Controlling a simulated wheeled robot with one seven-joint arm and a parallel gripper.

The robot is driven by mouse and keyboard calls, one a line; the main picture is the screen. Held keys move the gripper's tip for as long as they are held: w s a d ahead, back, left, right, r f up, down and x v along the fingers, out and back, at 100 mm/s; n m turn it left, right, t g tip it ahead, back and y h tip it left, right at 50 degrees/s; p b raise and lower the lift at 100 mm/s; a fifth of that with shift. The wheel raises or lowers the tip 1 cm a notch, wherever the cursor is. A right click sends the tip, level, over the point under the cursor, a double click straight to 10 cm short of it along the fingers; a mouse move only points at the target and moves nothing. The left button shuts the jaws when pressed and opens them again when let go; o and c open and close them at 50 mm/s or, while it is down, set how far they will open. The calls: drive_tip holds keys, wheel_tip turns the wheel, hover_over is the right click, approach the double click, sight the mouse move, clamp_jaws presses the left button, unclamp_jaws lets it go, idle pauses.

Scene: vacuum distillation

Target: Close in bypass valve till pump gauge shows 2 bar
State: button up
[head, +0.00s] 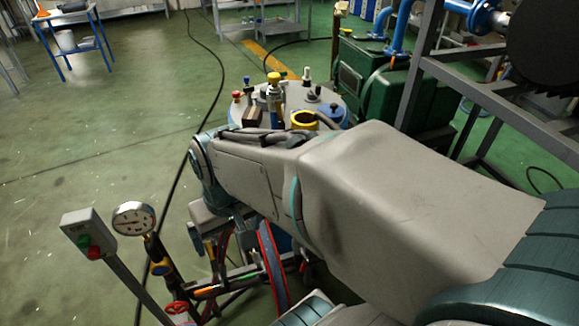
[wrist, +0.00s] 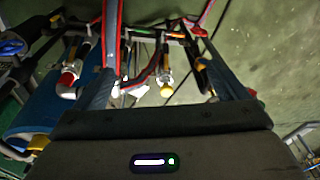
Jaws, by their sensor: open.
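A round white-faced gauge (head: 133,218) stands on a post at the lower left of the head view. Its needle is too small to read. A red handwheel (head: 178,308) sits low on the pipework below the gauge, but I cannot tell if it is the bypass valve. My gripper (head: 226,250) is right of the gauge post, pointing down over the pipes, partly hidden by my arm. In the wrist view my gripper (wrist: 163,88) has its fingers apart, with nothing held. A yellow-tipped fitting (wrist: 167,90) shows between them, seemingly beyond; contact cannot be told.
A grey box with green and red buttons (head: 90,235) stands left of the gauge. A round vessel top (head: 325,98) with fittings is behind my arm. Red and blue hoses (head: 272,265) run beside my gripper. A dark metal frame (head: 425,65) stands at right. Floor at left is mostly clear.

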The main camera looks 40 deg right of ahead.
drive_tip(key=w+d+f+m+t+y+b, duration=0.1)
drive_tip(key=d+f+m+t+y+b, duration=0.7)
drive_tip(key=d+f+m, duration=1.1)
drive_tip(key=s+d+f+m+t+h, duration=0.35)
drive_tip(key=s+d+m+h, duration=0.35)
drive_tip(key=d+m, duration=0.25)
drive_tip(key=s+d+f+m+t+h, duration=0.35)
drive_tip(key=s+d+m+h, duration=0.4)
drive_tip(key=m, duration=0.25)
drive_tip(key=shift+y, duration=0.25)
drive_tip(key=x, duration=0.5)
drive_tip(key=b+x, duration=0.1)
drive_tip(key=x, duration=0.3)
drive_tip(key=r+x, duration=0.1)
drive_tip(key=x, duration=0.4)
drive_tip(key=shift+w+d+b, duration=0.1)
drive_tip(key=shift+w+b, duration=0.2)
drive_tip(key=shift+b, duration=0.05)
drive_tip(key=c, duration=1)
drive_tip(key=shift+r, duration=0.1)
